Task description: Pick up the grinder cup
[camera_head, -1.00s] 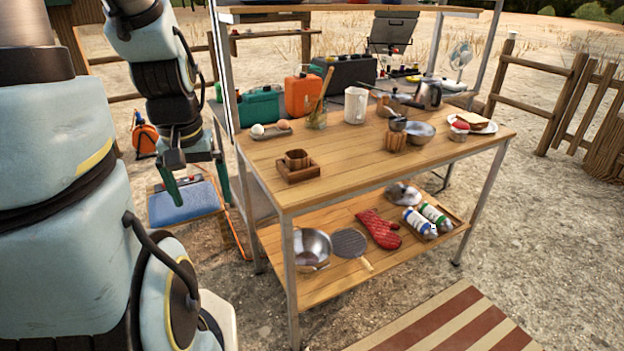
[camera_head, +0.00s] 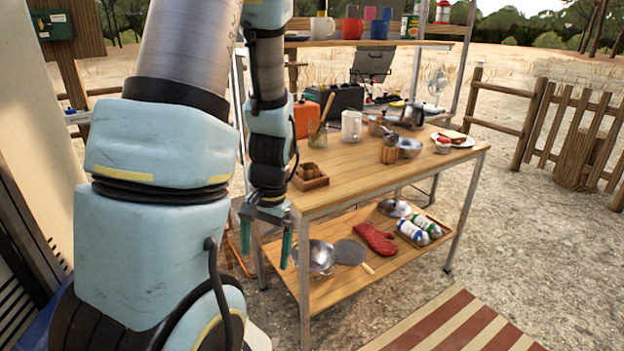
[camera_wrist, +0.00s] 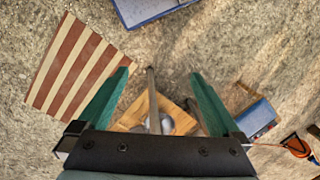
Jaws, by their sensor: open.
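A small wooden cup (camera_head: 308,170), which looks like the grinder cup, stands upright in a low square wooden tray (camera_head: 318,183) at the near left corner of the wooden table top. A second, ribbed wooden cup (camera_head: 389,156) stands farther right, so I cannot be fully sure which is meant. My gripper (camera_head: 266,243) points down with green fingers, open and empty, left of the table's front leg and below the table top. In the wrist view my gripper (camera_wrist: 160,78) is open over ground and the table corner; no cup shows there.
The table (camera_head: 400,180) carries a white mug (camera_head: 351,126), a glass jar (camera_head: 317,138) and a metal bowl (camera_head: 409,147). The lower shelf holds a red mitt (camera_head: 376,239), bottles and a pan. A striped mat (camera_head: 458,325) lies in front. Shelf uprights stand close behind my arm.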

